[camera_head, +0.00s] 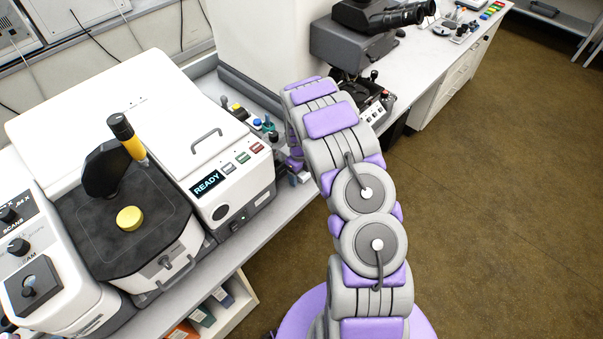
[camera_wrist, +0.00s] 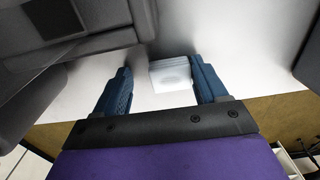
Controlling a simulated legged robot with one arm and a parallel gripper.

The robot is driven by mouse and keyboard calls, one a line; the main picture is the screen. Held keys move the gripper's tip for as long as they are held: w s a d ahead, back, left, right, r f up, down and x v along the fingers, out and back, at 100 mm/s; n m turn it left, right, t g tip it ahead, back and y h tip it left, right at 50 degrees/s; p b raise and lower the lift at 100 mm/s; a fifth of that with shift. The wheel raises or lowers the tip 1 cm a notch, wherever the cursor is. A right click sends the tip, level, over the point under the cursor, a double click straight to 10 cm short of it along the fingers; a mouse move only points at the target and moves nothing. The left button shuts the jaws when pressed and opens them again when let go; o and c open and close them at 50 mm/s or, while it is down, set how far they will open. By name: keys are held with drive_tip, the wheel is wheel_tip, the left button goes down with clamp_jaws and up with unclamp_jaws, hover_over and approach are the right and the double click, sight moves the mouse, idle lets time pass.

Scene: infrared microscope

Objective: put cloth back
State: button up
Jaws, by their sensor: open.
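In the wrist view, my gripper (camera_wrist: 160,67) is open, with its two blue fingers spread apart. A small white, layered block (camera_wrist: 170,74) that looks like the folded cloth lies on the pale bench top between the fingertips, closer to the right finger. I cannot tell whether the right finger touches it. In the head view, my arm reaches to the bench beside the white instrument with the READY display (camera_head: 207,184).
Dark grey equipment (camera_wrist: 60,50) stands close on the left in the wrist view. In the head view, small coloured-top bottles (camera_head: 258,124) stand left of my arm. A microscope (camera_head: 360,35) stands behind it. A yellow round piece (camera_head: 130,218) sits on the instrument's dark plate.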

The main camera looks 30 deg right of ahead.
sight(302, 175)
drive_tip(key=shift+d+r, duration=0.2)
drive_tip(key=shift+d, duration=0.15)
drive_tip(key=shift+r, duration=0.35)
wheel_tip(302, 175, up, 11)
drive_tip(key=p, duration=0.3)
drive_tip(key=s+a+r+n, duration=0.5)
drive_tip(key=s+r+n, duration=0.45)
drive_tip(key=r, duration=0.45)
drive_tip(key=s+a+r+n, duration=0.3)
drive_tip(key=s+n, duration=0.4)
drive_tip(key=s, duration=0.3)
drive_tip(key=s+a+r+n+g, duration=0.1)
drive_tip(key=s+a+r+n, duration=0.3)
drive_tip(key=s+n, duration=0.4)
drive_tip(key=s+a+r+n, duration=0.3)
drive_tip(key=s+n, duration=0.4)
drive_tip(key=s, duration=0.5)
drive_tip(key=shift+s+a+r+g, duration=0.15)
drive_tip(key=shift+s+a+g, duration=0.2)
drive_tip(key=shift+a, duration=0.4)
